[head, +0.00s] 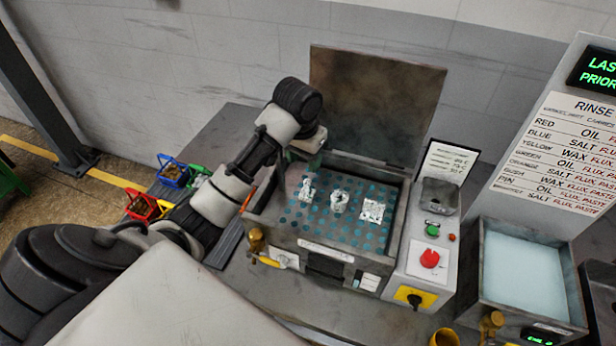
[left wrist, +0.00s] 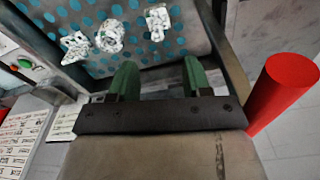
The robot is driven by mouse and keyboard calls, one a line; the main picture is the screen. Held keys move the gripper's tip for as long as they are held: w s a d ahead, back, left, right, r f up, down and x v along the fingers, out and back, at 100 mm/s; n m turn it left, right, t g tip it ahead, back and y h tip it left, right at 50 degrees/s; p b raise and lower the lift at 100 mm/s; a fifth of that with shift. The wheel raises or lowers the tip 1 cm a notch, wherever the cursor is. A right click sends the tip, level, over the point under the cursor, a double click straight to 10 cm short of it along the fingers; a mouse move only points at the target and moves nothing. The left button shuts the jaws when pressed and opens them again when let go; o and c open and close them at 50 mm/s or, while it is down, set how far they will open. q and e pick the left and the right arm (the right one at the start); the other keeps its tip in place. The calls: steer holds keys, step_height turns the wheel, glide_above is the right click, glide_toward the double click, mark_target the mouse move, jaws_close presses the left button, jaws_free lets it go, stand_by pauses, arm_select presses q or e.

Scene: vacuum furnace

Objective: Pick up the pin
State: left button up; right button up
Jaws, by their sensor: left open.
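Three small white, mottled parts lie on the teal-dotted bed (head: 350,228) of the open furnace. The leftmost, a narrow upright-looking piece (head: 307,190), is likely the pin; it also shows in the left wrist view (left wrist: 158,20). A ring-like part (head: 339,200) is in the middle, and a squarish flat part (head: 372,210) is at the right. My left gripper (head: 314,158) is over the back left of the bed, behind the narrow piece. In the left wrist view its green fingers (left wrist: 160,80) are apart with nothing between them. My right gripper is out of view.
The furnace lid (head: 375,100) stands open behind the bed. A control box with a red knob (head: 430,258) and a bath (head: 525,275) are at the right. Small coloured bins (head: 172,172) stand at the left. A red cylinder (left wrist: 284,88) is beside my gripper in the left wrist view.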

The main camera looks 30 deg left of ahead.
mark_target(307, 182)
arm_select(q)
steer(key=shift+w, duration=0.1)
steer(key=f, duration=0.1)
steer(key=f+b, duration=0.1)
steer(key=f, duration=0.2)
steer(key=shift+d+f, duration=0.25)
steer(key=shift+a+f, duration=0.1)
steer(key=shift+f, duration=0.45)
steer(key=f, duration=0.2)
steer(key=f+p, duration=0.1)
steer(key=shift+w+f, duration=0.25)
steer(key=shift+f, duration=0.55)
steer(key=shift+w, duration=0.1)
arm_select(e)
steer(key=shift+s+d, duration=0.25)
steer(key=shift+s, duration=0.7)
arm_select(q)
steer(key=c, duration=0.9)
jaws_close()
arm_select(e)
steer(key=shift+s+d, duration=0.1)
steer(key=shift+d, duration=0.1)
